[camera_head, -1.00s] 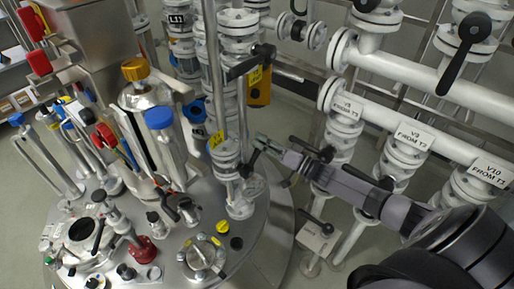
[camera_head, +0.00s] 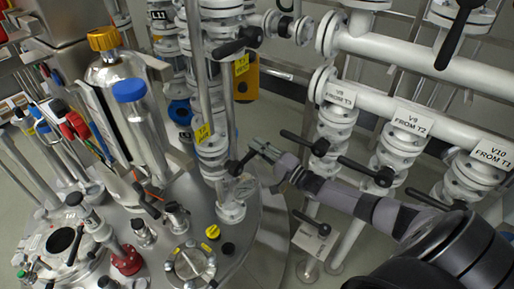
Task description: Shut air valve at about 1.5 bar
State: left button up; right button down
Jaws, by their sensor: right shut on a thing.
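A small black valve handle (camera_head: 239,166) sits on the thin upright pipe at the edge of the steel reactor lid. My right gripper (camera_head: 257,150) comes in from the right and is shut on the upper end of this handle. A small round gauge (camera_head: 244,188) shows just below the handle, partly against the white pipe fitting. Its needle is too small to read. My left gripper is not in view.
The reactor lid (camera_head: 237,262) carries several fittings.

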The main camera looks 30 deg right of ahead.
jog(key=shift+s+f, duration=0.1)
jog(key=shift+f, duration=0.45)
jog(key=c, duration=1.8)
grip_release()
jog(key=o, duration=0.3)
jog(key=shift+r, duration=0.15)
jog(key=shift+o, duration=0.2)
jog(key=v, duration=1.2)
